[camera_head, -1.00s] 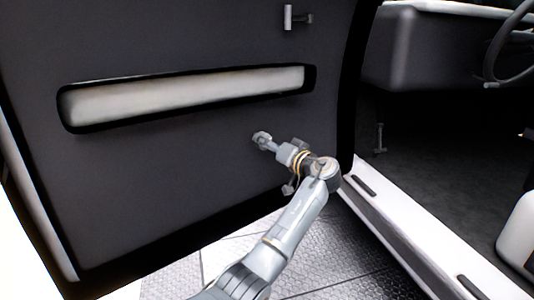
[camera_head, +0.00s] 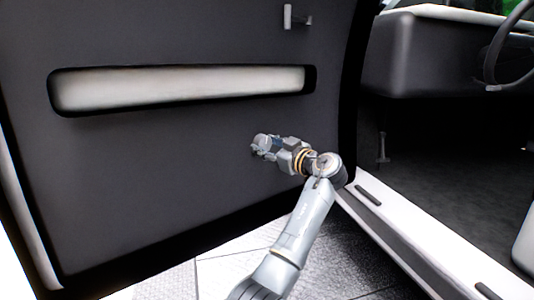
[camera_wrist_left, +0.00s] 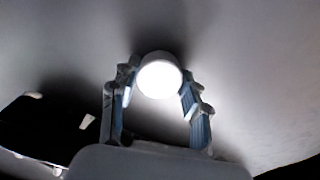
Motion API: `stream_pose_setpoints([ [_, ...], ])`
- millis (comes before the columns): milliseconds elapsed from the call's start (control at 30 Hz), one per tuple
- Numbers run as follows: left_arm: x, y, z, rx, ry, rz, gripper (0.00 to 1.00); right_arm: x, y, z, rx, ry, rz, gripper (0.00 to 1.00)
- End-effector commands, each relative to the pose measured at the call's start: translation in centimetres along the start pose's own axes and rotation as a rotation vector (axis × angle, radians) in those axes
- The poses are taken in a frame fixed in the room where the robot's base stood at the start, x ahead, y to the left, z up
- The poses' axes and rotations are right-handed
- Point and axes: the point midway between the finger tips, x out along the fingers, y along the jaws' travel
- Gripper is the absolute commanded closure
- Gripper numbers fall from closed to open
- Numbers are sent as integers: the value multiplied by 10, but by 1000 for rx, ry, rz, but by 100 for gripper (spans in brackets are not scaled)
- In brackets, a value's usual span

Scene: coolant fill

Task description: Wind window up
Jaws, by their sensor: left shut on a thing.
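My left gripper (camera_head: 265,147) is at the inner face of the dark door panel (camera_head: 160,190), below the right part of the pale recess. In the left wrist view its two blue-padded fingers (camera_wrist_left: 160,92) stand on either side of a round, bright white knob (camera_wrist_left: 158,76), and they are shut on it. The knob looks like that of the window winder; in the head view the gripper hides most of it and the crank arm. The window glass is not in view. My right gripper is not in view.
A long pale recess (camera_head: 180,88) with a black rim crosses the door. A small metal handle (camera_head: 289,17) sits above it. To the right are the white sill (camera_head: 420,240), the dark cabin floor and the steering wheel (camera_head: 492,65). Pale floor tiles (camera_head: 230,265) lie below.

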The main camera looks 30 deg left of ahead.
Motion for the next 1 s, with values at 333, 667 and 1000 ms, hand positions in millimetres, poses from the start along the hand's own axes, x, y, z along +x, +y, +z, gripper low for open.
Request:
stream_pose_setpoints([
  [333, -1, 0, 3, -167, -4, -2, 85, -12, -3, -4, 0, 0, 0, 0],
  [667, -1, 0, 2, -209, -4, -2, 85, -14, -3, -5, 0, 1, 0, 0],
  [1000, -1, 0, 2, -210, -4, -2, 46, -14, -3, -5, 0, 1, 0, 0],
])
